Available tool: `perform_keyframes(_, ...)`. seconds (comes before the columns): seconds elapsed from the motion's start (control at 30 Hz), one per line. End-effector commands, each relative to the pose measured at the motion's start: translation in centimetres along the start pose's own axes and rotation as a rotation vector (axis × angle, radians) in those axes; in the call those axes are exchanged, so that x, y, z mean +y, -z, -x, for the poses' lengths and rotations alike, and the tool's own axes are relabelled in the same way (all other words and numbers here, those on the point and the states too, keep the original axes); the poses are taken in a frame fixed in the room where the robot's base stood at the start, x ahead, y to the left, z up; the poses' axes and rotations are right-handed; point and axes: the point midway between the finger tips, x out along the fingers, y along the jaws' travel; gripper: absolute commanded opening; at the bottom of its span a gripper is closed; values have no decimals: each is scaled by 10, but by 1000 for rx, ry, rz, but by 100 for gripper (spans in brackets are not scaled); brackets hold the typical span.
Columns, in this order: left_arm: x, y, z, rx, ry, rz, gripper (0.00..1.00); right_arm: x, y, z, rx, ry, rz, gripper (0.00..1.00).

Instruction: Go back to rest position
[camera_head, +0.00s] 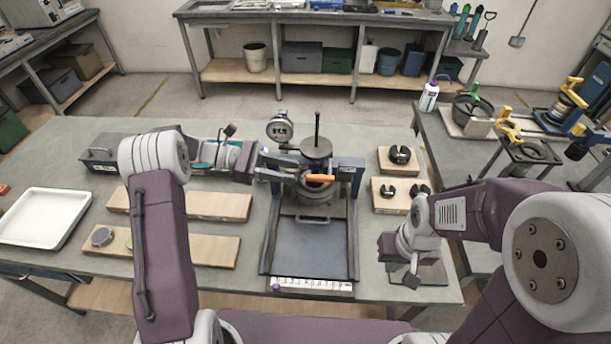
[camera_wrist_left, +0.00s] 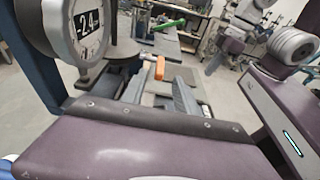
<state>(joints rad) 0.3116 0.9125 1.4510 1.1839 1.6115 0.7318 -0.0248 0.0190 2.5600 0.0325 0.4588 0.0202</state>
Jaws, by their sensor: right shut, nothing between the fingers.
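My left gripper (camera_head: 288,168) reaches in from the left at the press-like device (camera_head: 316,150) in the middle of the table. In the left wrist view its two dark fingers (camera_wrist_left: 160,88) stand apart, with the orange lever handle (camera_wrist_left: 160,68) beyond and between them. The orange handle (camera_head: 320,178) also shows in the head view, just right of the fingers; contact cannot be told. A round gauge (camera_head: 281,129) stands at the device's back left, and its dial (camera_wrist_left: 88,24) is close in the wrist view. My right gripper (camera_head: 412,280) is shut and empty, pointing down over the table's right front.
A white tray (camera_head: 45,216) lies at the left, near wooden boards (camera_head: 190,205). Wooden blocks with black parts (camera_head: 390,195) lie right of the device. A side table (camera_head: 470,150) with a bottle (camera_head: 429,97) and tools stands at the right. A back bench (camera_head: 320,16) stands beyond.

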Motion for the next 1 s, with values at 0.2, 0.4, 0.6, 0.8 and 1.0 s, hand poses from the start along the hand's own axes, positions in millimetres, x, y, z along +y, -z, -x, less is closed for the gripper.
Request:
perform_keyframes(0.2,0,0,10,1,1,0,36,0,0,-1,0,0,0,0)
perform_keyframes(0.4,0,0,10,0,1,0,36,0,0,-1,0,0,0,0)
perform_keyframes(0.6,-1,-2,6,1,11,-5,36,0,0,-1,0,0,0,0)
perform_keyframes(0.8,-35,-73,-27,67,118,-144,36,0,0,-1,0,0,0,0)
perform_keyframes(1.0,-158,-22,-38,544,362,-396,36,0,0,-1,0,0,0,0)
